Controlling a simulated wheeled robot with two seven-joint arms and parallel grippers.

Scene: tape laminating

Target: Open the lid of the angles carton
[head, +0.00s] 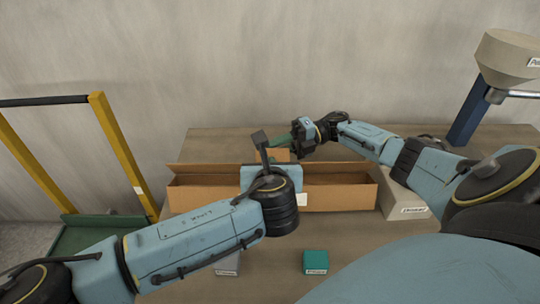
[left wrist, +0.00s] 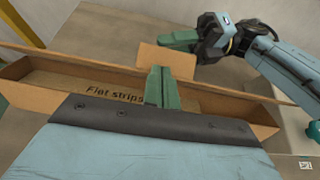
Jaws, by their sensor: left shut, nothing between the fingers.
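A long brown cardboard carton (head: 335,198) lies across the table. Its long sides stand up and its top looks open between them. In the left wrist view the carton (left wrist: 240,108) has "Flat strips" printed on a cardboard surface inside; I see no "angles" label. A small cardboard flap (left wrist: 160,57) stands up at its far edge, near the middle. My left gripper (left wrist: 158,72) is shut and empty, its green fingers over the carton's middle. My right gripper (head: 283,141) is beyond the carton's far side, near the flap; whether its green fingers are apart is unclear.
A teal box (head: 316,262) and a grey box (head: 228,264) sit on the table in front. A pale labelled box (head: 405,203) stands right of the carton. A yellow-framed cart (head: 122,160) is at left. A blue post (head: 468,112) stands at back right.

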